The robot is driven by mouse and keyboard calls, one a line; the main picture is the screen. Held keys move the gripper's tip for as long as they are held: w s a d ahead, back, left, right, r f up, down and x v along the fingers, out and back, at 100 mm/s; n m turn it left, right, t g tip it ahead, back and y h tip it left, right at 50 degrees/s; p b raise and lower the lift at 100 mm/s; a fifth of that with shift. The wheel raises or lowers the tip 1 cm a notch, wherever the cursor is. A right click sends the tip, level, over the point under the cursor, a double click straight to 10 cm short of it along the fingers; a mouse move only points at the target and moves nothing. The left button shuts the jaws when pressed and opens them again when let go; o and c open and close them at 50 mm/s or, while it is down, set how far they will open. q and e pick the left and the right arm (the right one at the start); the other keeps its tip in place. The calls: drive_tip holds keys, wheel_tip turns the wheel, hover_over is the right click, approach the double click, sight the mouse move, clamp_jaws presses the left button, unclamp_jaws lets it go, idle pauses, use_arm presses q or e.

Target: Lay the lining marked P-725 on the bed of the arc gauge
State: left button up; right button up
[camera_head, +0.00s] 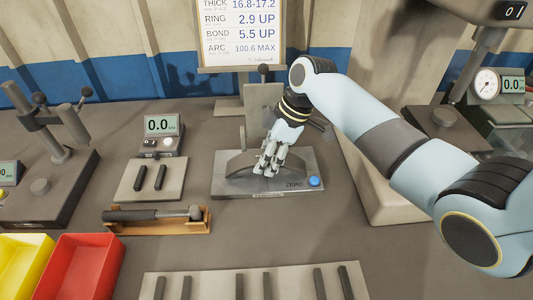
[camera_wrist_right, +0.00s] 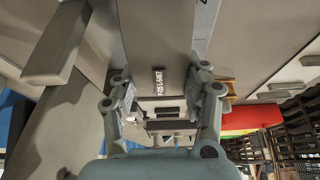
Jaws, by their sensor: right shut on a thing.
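The arc gauge (camera_head: 225,189) stands mid-table, a grey plate with a blue button (camera_head: 314,181), the word ZERO and a dark curved form. My right gripper (camera_head: 266,171) is over its middle, fingers pointing down. In the right wrist view the gripper (camera_wrist_right: 162,97) is shut on a grey-brown lining (camera_wrist_right: 145,50). A small white label (camera_wrist_right: 158,82) lies between its fingers; its print is too small to read surely. The gripper hides part of the gauge, and I cannot tell whether the lining touches the bed. My left gripper is out of view.
A scale (camera_head: 161,145) and a pale plate (camera_head: 130,187) with two dark strips lie left. A wooden cradle (camera_head: 190,226) holds a handled tool. Red (camera_head: 85,268) and yellow (camera_head: 22,262) bins are front left. A pale tray (camera_head: 210,287) with several dark strips is in front.

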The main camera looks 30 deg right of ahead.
drive_tip(key=shift+f, duration=0.35)
idle(0.5)
drive_tip(key=o, duration=1.4)
drive_tip(key=shift+c, duration=0.2)
drive_tip(key=v, duration=1.2)
drive_tip(key=shift+s+f, duration=0.1)
